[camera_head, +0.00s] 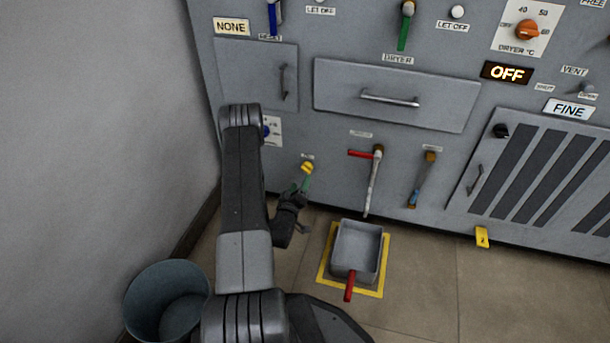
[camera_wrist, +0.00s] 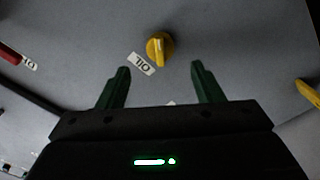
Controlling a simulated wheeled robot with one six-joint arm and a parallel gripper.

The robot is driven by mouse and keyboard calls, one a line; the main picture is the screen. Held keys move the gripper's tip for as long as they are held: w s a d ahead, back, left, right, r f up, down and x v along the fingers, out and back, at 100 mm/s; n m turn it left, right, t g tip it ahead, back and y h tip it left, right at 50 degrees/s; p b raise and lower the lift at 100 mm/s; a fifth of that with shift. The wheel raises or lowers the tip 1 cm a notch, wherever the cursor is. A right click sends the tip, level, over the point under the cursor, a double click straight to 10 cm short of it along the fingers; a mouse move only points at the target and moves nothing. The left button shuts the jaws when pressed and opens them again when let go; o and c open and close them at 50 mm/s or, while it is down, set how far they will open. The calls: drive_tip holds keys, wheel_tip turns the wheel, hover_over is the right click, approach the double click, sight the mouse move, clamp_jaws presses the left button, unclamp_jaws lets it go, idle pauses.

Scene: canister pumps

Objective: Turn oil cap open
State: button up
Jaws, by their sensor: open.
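The oil cap is a yellow knob (camera_wrist: 160,48) with a raised grip bar, on the grey panel. In the wrist view it stands beyond and between my open green fingers, beside a white label (camera_wrist: 141,64) reading "OIL". The head view also shows the yellow cap (camera_head: 307,168) low on the panel's left part. My gripper (camera_wrist: 160,88) is open and empty, with a gap between its fingertips and the cap. In the head view my gripper (camera_head: 299,186) is just below the cap, its fingers pointing up at it.
A grey pan (camera_head: 345,264) with a red handle stands on a yellow-marked floor square. A bucket (camera_head: 140,300) stands at lower left, near the wall. A drawer (camera_head: 450,102) is above.

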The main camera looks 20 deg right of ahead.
sight(306, 168)
drive_tip(key=b+x, duration=0.1)
drive_tip(key=x, duration=0.6)
drive_tip(key=shift+b, duration=0.35)
drive_tip(key=shift+w, duration=0.1)
drive_tip(key=c, duration=1)
